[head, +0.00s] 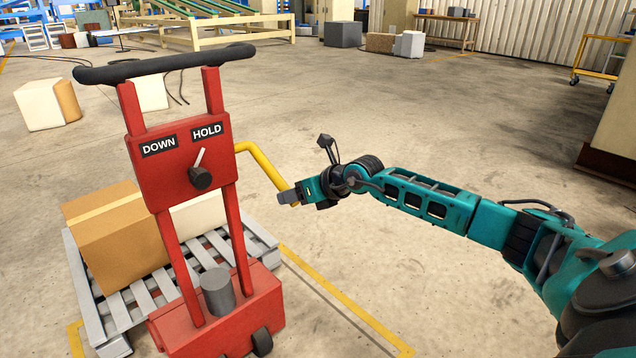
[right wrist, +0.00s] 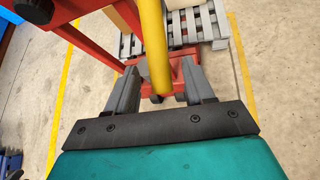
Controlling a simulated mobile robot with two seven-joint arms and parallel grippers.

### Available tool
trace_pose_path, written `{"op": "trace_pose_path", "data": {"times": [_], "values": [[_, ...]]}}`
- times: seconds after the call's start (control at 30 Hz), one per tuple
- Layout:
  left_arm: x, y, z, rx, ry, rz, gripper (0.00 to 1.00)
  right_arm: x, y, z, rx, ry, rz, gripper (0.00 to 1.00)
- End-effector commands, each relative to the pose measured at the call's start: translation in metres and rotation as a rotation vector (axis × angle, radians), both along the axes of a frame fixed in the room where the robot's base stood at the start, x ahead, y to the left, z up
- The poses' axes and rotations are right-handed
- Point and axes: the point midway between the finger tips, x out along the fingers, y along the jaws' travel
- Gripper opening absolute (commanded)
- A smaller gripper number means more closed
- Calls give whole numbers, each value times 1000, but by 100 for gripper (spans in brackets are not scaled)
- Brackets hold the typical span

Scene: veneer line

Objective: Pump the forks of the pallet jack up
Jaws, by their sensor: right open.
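The red pallet jack (head: 183,135) stands upright at the left of the head view, with a black handlebar on top and a panel marked DOWN and HOLD. A small lever with a dark knob (head: 201,177) sits on the panel, tipped up toward HOLD. A yellow pump bar (head: 262,163) reaches out from the jack's right side and bends down. My right gripper (head: 285,199) is at the bar's lower end. In the right wrist view, the yellow bar (right wrist: 153,50) runs between the two open fingers (right wrist: 163,90). I cannot tell whether they touch it. The forks are hidden under the pallet. My left gripper is not in view.
A grey pallet (head: 95,300) carrying a cardboard box (head: 115,235) and a pale box (head: 200,213) stands behind the jack. Yellow floor lines (head: 345,298) frame it. Pale blocks (head: 40,105) lie farther back. The floor right of the jack is mostly clear.

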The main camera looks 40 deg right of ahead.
Motion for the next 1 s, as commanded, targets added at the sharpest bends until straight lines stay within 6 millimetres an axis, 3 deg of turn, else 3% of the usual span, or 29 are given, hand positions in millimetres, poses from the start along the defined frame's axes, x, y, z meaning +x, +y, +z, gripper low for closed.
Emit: {"op": "trace_pose_path", "data": {"times": [0.2,0.4,0.6,1.0], "values": [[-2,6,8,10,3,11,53,-42,-12,30,-6,4,2,53],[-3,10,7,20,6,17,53,-66,-20,44,-3,2,-2,53],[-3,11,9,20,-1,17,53,-77,-23,52,-1,0,-2,53],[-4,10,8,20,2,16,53,-79,-22,53,6,0,0,53]]}}
